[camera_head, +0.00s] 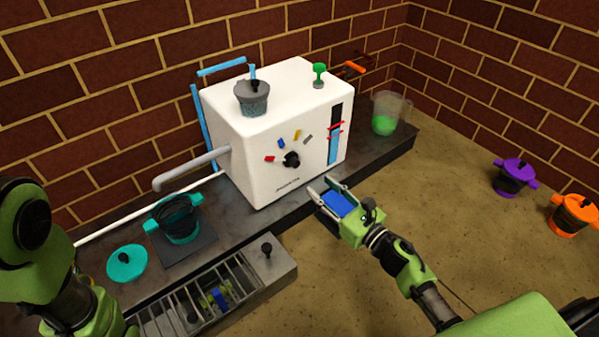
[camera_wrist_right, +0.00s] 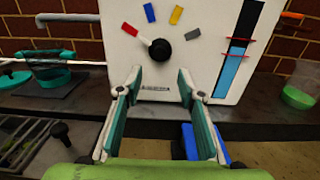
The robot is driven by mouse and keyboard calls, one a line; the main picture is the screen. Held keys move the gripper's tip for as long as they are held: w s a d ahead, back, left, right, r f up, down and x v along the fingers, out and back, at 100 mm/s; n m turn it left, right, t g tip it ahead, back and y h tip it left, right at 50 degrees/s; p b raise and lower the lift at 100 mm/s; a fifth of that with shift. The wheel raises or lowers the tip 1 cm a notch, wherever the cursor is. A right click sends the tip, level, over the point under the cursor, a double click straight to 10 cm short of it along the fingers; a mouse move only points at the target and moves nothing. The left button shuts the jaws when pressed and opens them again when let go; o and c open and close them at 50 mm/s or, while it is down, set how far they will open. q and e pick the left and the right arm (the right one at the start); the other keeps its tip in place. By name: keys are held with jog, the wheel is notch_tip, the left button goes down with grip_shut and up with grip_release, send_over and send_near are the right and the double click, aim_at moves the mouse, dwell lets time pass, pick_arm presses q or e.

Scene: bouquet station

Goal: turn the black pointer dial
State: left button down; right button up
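The black pointer dial (camera_head: 291,160) is on the front of a white machine (camera_head: 225,112). In the right wrist view the dial (camera_wrist_right: 160,50) has a small white pointer aimed up and left, toward the red mark (camera_wrist_right: 129,29). Blue, yellow and grey marks follow around it. My right gripper (camera_head: 329,188) is in front of the machine, below and right of the dial. In the right wrist view its two fingers (camera_wrist_right: 158,82) are spread with nothing between them, apart from the dial. My left arm is at the left; its gripper is not clearly visible.
A grey pot (camera_head: 252,98) and a green knob (camera_head: 319,74) are on the machine's top. A teal pot (camera_head: 177,220), a teal lid (camera_head: 127,263) and a slatted rack (camera_head: 170,318) are left. A green-filled beaker (camera_head: 384,124) is right. Purple (camera_head: 515,175) and orange (camera_head: 573,214) pots are farther right.

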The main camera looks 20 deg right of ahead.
aim_at(297, 165)
jog(key=b+x, duration=0.3)
jog(key=x, duration=0.7)
grip_shut()
